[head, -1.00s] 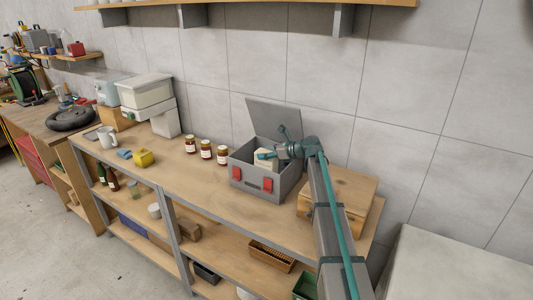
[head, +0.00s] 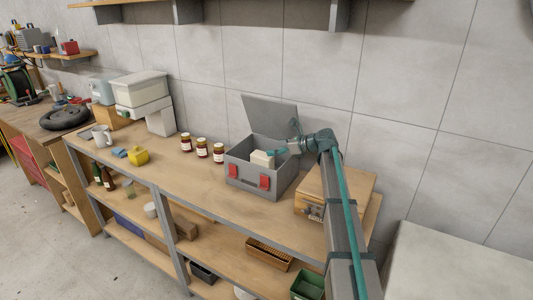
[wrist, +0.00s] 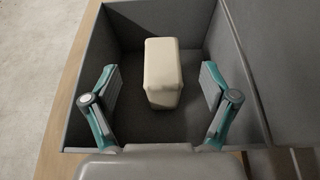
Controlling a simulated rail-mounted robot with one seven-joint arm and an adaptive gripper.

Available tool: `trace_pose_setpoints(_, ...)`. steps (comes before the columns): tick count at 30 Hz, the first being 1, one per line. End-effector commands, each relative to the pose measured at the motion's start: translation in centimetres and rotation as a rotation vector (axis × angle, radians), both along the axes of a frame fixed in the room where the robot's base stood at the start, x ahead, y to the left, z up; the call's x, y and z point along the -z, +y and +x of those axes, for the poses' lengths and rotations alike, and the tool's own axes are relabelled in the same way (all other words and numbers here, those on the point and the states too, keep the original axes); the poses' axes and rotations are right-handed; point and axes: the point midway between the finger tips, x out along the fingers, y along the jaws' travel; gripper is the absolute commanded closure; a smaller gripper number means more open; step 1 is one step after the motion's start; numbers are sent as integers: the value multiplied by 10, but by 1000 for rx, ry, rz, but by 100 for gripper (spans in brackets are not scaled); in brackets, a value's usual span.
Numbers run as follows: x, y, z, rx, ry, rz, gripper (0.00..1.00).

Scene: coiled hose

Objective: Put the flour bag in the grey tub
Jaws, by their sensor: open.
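The flour bag (head: 262,160), a cream block with rounded edges, is inside the grey tub (head: 242,177), a box with red latches and a raised lid. In the wrist view the bag (wrist: 163,72) appears to rest on the tub floor, clear of the walls (wrist: 75,110). My gripper (head: 279,152) is at the tub's right side, over its opening. In the wrist view my gripper (wrist: 160,82) is open, with one finger on each side of the bag and a gap to both. The lower part of the bag is hidden in the head view.
Several red-brown jars (head: 202,147) stand left of the tub. A wooden box (head: 345,188) is close on its right, beneath my arm. A yellow object (head: 139,156) and a mug (head: 103,137) are farther left. The bench front before the tub is clear.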

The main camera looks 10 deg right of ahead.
Motion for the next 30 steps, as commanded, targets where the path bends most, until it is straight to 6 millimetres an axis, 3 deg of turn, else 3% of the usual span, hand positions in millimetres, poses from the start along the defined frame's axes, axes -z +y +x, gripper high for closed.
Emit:
trace_pose_setpoints(9,-20,-33,-27,1,-4,1,15)
trace_pose_setpoints(22,-24,-38,-31,0,-4,1,15)
trace_pose_setpoints(26,-23,-30,-28,-6,-15,-9,15)
trace_pose_setpoints(30,-22,6,-18,-36,-74,-57,15)
